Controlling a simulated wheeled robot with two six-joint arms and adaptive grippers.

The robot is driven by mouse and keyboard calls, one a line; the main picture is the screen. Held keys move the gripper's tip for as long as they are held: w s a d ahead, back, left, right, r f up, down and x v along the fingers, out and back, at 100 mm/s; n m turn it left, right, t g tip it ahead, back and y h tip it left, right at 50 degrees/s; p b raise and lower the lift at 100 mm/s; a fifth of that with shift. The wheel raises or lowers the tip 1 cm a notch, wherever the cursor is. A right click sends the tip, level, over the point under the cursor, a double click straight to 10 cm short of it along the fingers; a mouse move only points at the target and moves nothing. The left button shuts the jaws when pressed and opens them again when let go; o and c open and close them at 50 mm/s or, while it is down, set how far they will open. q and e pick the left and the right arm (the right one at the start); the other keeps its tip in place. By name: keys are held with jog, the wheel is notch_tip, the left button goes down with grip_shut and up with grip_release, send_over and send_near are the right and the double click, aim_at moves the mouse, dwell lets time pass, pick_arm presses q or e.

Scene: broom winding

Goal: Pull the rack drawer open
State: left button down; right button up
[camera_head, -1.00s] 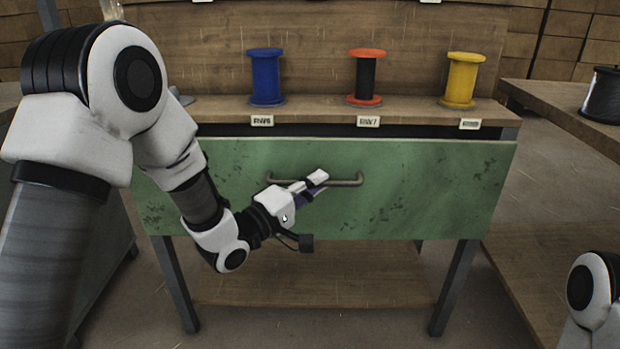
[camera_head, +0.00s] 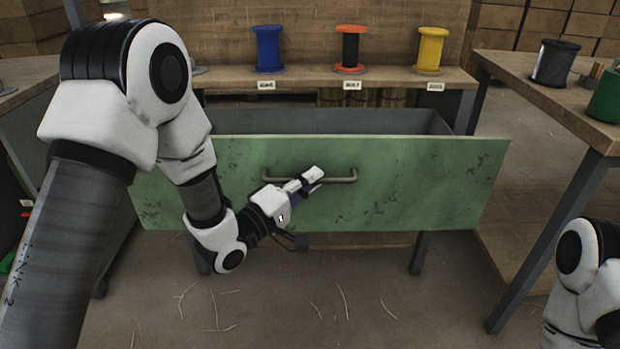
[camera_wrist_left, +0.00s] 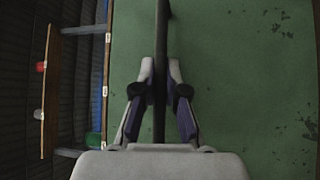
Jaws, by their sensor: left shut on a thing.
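The rack drawer (camera_head: 420,185) has a green, dark-specked front and stands pulled out from the rack, with its grey inside showing behind the front. A grey bar handle (camera_head: 342,179) runs across the middle of the front. My left gripper (camera_head: 312,180) is shut on the handle near its middle. In the left wrist view the handle (camera_wrist_left: 162,50) runs between the two fingers of my left gripper (camera_wrist_left: 161,75), with the green front (camera_wrist_left: 235,80) behind it. Of my right arm only a white link shows at the lower right; its gripper is out of view.
Blue (camera_head: 268,48), red-and-black (camera_head: 351,50) and yellow (camera_head: 430,50) spools stand on the rack shelf (camera_head: 390,76) above the drawer. A side table (camera_head: 545,95) on the right holds a black spool (camera_head: 555,63) and a green one (camera_head: 606,98).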

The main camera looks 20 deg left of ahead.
pick_arm(q)
jog(key=c, duration=1.2)
grip_release()
jog(key=v, duration=1.2)
